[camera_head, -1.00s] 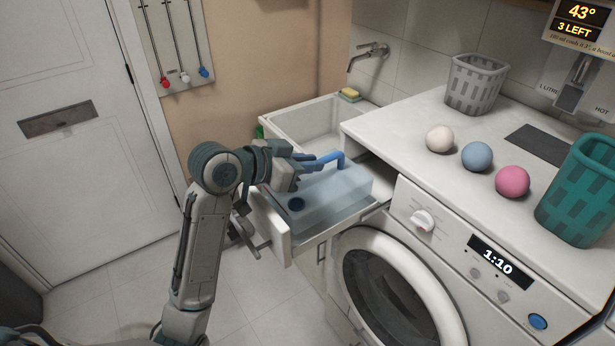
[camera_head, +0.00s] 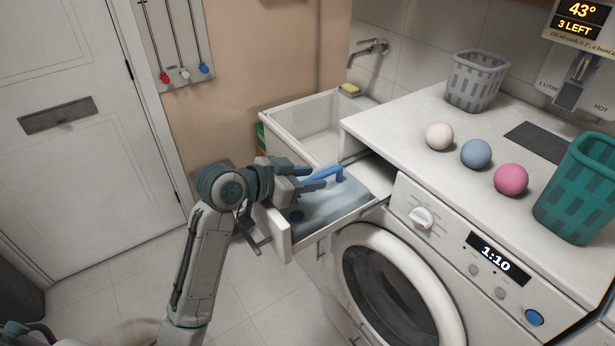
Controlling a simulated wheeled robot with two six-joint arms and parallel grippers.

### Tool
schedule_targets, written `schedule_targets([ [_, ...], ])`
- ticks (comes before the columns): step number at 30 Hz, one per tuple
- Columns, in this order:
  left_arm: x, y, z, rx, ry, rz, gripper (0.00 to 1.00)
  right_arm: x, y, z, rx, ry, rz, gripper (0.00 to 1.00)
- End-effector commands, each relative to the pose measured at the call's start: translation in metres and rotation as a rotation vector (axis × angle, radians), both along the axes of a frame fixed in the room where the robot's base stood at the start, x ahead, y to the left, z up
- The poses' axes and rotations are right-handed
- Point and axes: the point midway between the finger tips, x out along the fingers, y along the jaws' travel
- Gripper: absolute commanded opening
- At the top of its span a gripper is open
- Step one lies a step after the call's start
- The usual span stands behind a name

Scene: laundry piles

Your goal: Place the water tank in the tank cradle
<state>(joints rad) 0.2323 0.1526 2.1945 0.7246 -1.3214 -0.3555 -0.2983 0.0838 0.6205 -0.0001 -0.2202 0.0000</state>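The water tank (camera_head: 345,190) is a translucent pale blue box with a blue handle (camera_head: 336,174). It sits low inside the pulled-out white drawer (camera_head: 283,238) at the left of the washing machine, which looks like the tank cradle. Its top is near the drawer's rim. My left gripper (camera_head: 318,178) is over the tank at the handle. Its two fingers are spread apart, one on each side of the handle, and look open. The gripper hides the tank's back left part. Whether the tank rests fully on the drawer floor is hard to see. My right gripper is out of view.
The washing machine (camera_head: 470,215) stands right of the drawer. On its top are white, blue and pink balls (camera_head: 511,179), a grey basket (camera_head: 475,80) and a teal basket (camera_head: 580,190). A sink (camera_head: 312,125) with a sponge (camera_head: 348,90) lies behind the drawer.

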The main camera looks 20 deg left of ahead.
Motion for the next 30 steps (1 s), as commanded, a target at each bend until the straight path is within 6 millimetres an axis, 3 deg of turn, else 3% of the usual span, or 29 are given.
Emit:
schedule_targets([
  [8, -0.003, 0.003, 0.003, 0.003, -0.001, 0.001, 0.36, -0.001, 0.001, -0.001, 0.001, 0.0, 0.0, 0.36],
  [30, -0.066, 0.052, 0.035, 0.006, -0.001, -0.001, 0.36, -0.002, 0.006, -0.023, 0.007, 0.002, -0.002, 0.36],
])
